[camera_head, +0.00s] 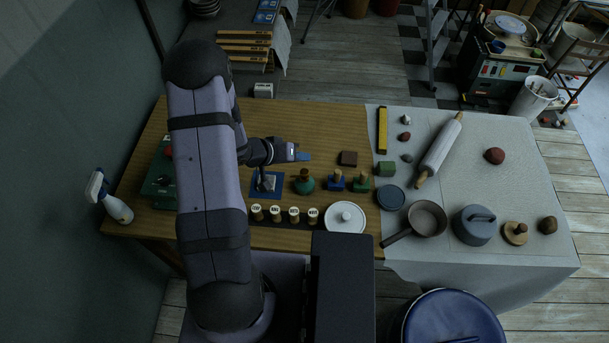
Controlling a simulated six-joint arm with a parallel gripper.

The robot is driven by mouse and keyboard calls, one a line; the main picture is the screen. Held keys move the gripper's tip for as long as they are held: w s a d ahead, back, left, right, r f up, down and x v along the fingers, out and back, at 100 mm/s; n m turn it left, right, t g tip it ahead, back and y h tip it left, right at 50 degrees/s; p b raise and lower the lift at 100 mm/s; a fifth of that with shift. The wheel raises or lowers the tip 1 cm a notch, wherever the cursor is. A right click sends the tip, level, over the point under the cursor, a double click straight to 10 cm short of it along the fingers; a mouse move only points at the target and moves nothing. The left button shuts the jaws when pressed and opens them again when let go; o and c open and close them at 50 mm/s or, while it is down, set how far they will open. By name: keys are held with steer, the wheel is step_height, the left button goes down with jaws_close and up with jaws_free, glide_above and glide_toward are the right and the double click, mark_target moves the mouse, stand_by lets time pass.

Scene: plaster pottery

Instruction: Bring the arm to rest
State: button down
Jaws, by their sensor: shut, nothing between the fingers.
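My gripper (303,156) is at the end of my arm, over the wooden table (335,120). Its blue fingertips point right and are shut, with nothing seen between them. It is above and slightly right of a small grey object (268,181) on a blue mat (257,193). My arm hides part of the table's left side.
A pan (427,217) and rolling pin (439,149) lie on the pale cloth at right. A spray bottle (112,202) is at left.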

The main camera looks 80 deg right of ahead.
step_height(320, 180, down, 3)
steer(key=b, duration=0.2)
steer(key=shift+f+b, duration=0.15)
steer(key=shift+b, duration=0.2)
steer(key=shift+f+b, duration=0.45)
steer(key=shift+f, duration=0.45)
steer(key=shift+f, duration=0.2)
stand_by(0.9)
steer(key=shift+f, duration=0.45)
stand_by(0.6)
steer(key=shift+r, duration=0.2)
steer(key=shift+r+p, duration=0.45)
steer(key=shift+p, duration=0.3)
steer(key=shift+r, duration=0.1)
